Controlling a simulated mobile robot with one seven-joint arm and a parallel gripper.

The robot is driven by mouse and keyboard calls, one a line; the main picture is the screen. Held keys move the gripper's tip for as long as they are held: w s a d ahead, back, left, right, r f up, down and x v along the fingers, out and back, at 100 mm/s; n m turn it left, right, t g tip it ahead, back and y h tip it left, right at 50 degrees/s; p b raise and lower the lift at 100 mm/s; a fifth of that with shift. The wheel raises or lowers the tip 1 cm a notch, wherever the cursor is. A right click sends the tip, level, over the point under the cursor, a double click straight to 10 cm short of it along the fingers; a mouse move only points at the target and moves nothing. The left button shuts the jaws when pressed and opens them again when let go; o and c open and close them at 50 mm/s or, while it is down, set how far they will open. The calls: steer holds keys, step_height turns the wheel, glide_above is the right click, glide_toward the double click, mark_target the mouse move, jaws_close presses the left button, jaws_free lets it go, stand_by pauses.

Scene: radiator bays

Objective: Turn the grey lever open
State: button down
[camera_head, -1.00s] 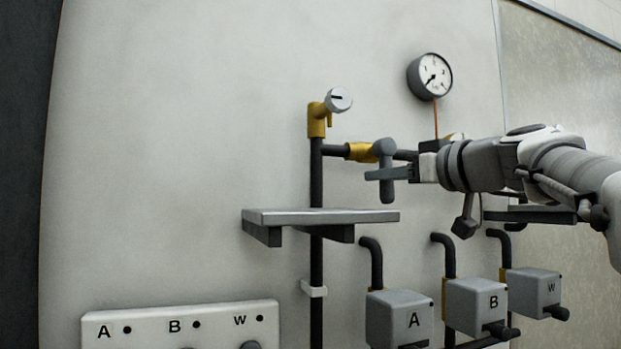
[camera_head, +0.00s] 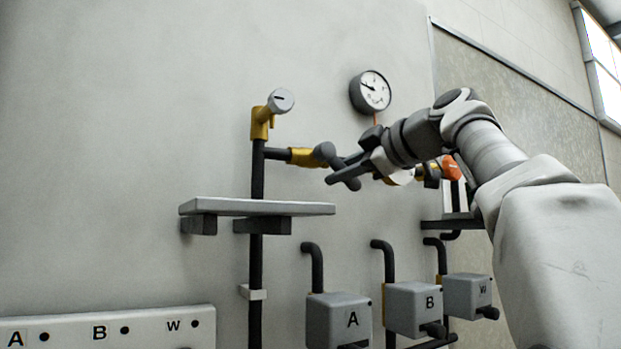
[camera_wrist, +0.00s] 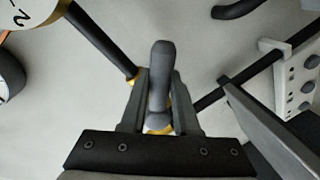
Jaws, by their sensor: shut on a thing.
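The grey lever (camera_head: 326,152) sits on a brass valve body (camera_head: 303,156) in the dark horizontal pipe, right of the vertical pipe. Its handle slants down to the right. My gripper (camera_head: 340,174) comes in from the right and is shut on the lever handle. In the wrist view the lever (camera_wrist: 160,78) stands between my two fingers (camera_wrist: 154,100), with brass showing behind it. The far side of the lever is hidden.
A grey shelf (camera_head: 257,207) sticks out below the lever. A round gauge (camera_head: 370,91) is above my gripper. Grey boxes marked A (camera_head: 338,318), B (camera_head: 413,306) and W (camera_head: 467,294) sit lower right. A labelled panel (camera_head: 110,328) is lower left.

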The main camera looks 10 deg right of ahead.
steer(key=r+n, duration=0.1)
steer(key=n, duration=0.2)
steer(key=shift+w+d+r+n+h, duration=0.1)
steer(key=shift+d+r+n+h, duration=0.3)
steer(key=shift+d+r+n+h+p, duration=0.1)
steer(key=shift+r+n+h+p, duration=0.5)
steer(key=shift+n, duration=0.9)
steer(key=shift+r, duration=0.15)
steer(key=c, duration=0.7)
jaws_free()
steer(key=shift+o, duration=0.2)
steer(key=b+v, duration=0.1)
steer(key=v, duration=1.6)
steer(key=shift+s+f, duration=0.25)
steer(key=shift+f, duration=0.05)
steer(key=shift+d+t, duration=0.1)
steer(key=shift+t, duration=0.2)
